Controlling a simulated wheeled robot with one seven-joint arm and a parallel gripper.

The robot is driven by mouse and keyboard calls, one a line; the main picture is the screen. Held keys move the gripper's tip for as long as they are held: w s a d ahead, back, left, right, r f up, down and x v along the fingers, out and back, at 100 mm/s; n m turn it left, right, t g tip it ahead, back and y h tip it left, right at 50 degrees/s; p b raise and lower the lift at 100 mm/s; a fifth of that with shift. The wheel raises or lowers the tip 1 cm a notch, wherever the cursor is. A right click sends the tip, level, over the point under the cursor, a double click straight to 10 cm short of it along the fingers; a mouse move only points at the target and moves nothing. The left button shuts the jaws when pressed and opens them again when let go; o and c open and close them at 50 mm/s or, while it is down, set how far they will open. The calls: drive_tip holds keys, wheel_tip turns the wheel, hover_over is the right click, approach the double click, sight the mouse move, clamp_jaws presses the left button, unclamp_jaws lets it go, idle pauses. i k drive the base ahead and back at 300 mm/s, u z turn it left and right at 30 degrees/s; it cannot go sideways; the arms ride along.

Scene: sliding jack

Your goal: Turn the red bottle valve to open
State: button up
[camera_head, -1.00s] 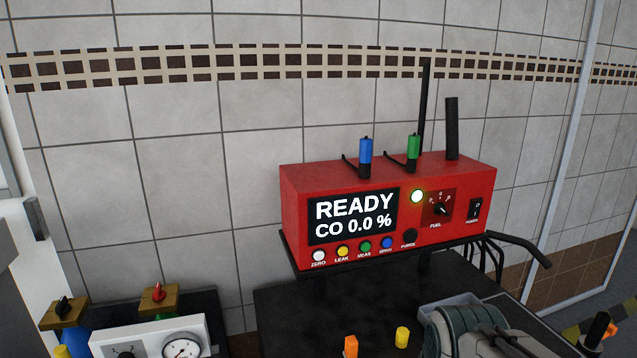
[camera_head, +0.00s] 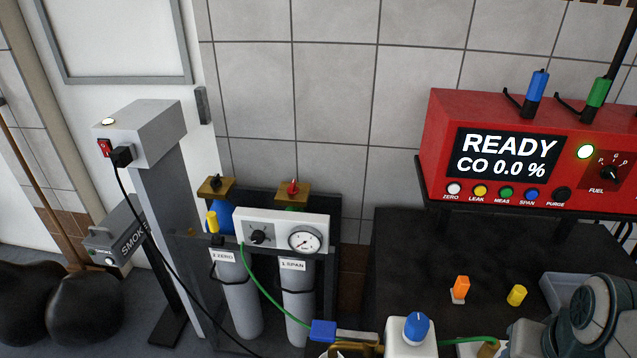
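The red bottle valve (camera_head: 292,188) is a small red knob on a brass block, atop the right-hand grey bottle (camera_head: 298,305) labelled "1 SPAN". A bit of green shows under the brass block. A white panel with a round gauge (camera_head: 305,240) and a black knob hides the bottle's upper part. The left bottle (camera_head: 240,300), labelled "2 ZERO", has a black knob (camera_head: 215,183) on a similar brass block and a blue shoulder. Whether the red valve is open or closed cannot be told. My gripper is not in view, and nothing touches the red valve.
A red analyser (camera_head: 440,150) reading "READY CO 0.0 %" stands right. Below it, a dark bench (camera_head: 400,250) bears orange and yellow pieces. A grey pedestal (camera_head: 160,200) with a black cable stands left of the bottles. A green hose (camera_head: 262,290) crosses the bottles. Space above the valves looks clear.

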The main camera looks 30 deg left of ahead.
sight(292, 189)
drive_tip(key=u, duration=0.6)
drive_tip(key=k, duration=1.05)
drive_tip(key=u, duration=1.9)
drive_tip(key=i, duration=1.65)
drive_tip(key=z, duration=0.8)
drive_tip(key=i, duration=0.9)
drive_tip(key=z, duration=1.45)
drive_tip(key=i, duration=0.45)
drive_tip(key=z, duration=0.25)
